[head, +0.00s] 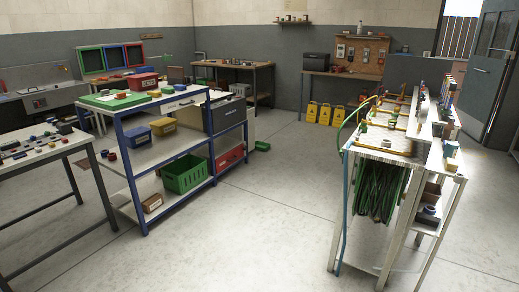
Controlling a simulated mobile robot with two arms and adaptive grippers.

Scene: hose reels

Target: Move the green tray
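A flat green tray (97,102) lies on the top of the blue-framed shelf rack (133,137), left of centre. Small items lie on it, and a red box (143,81) is at its back edge. Other green things are in view: a green crate (185,175) on the rack's lower shelf, a small green bin (262,146) on the floor behind the rack, and a green-framed panel (91,60) at the back left. Neither of my grippers is in view.
A metal-legged table (35,150) with small parts stands at the left. A white workbench (385,147) with hanging green hoses (380,193) stands at the right. Yellow bins (325,114) line the back wall. The concrete floor (260,225) between rack and bench is clear.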

